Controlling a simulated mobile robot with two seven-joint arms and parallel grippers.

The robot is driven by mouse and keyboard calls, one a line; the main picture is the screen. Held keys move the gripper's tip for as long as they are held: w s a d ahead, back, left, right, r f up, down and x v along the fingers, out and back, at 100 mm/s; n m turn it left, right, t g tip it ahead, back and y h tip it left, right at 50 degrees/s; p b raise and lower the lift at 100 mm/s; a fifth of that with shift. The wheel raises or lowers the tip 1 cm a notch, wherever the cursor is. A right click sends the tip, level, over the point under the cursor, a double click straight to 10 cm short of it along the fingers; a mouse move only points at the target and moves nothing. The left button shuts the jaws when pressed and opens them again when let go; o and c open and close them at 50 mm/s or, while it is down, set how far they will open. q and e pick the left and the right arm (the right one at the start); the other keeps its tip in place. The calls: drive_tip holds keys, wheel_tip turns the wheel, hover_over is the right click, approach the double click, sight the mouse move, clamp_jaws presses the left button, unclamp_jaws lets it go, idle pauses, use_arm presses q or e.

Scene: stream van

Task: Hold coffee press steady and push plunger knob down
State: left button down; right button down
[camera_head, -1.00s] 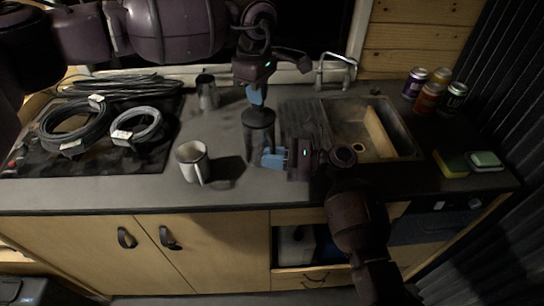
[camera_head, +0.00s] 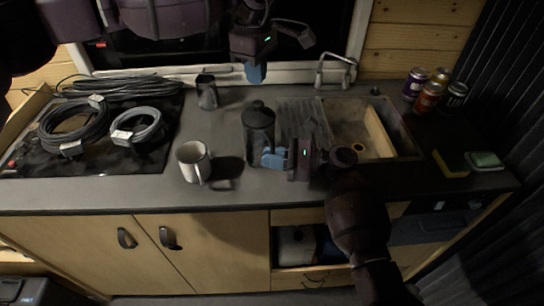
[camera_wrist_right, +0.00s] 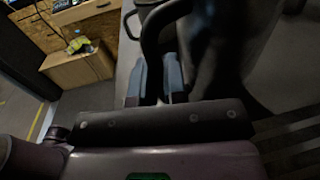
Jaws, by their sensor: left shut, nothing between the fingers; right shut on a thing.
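The dark coffee press (camera_head: 259,140) stands upright on the counter, left of the sink. Its plunger knob (camera_head: 258,104) sits low, close on top of the lid. My left gripper (camera_head: 256,74) is shut and empty, pointing down above the knob and apart from it. My right gripper (camera_head: 272,159) is at the right side of the press, shut on its handle. In the right wrist view the dark curved handle (camera_wrist_right: 152,45) runs down between the blue fingers (camera_wrist_right: 156,82), and the dark press body (camera_wrist_right: 232,45) fills the upper right.
A white mug (camera_head: 193,163) stands left of the press, and a dark metal cup (camera_head: 207,92) behind it. Coiled cables (camera_head: 75,128) lie on the hob at left. The sink (camera_head: 385,135), several cans (camera_head: 428,98) and a sponge (camera_head: 451,164) are at right.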

drive_tip(key=c, duration=1.1)
unclamp_jaws()
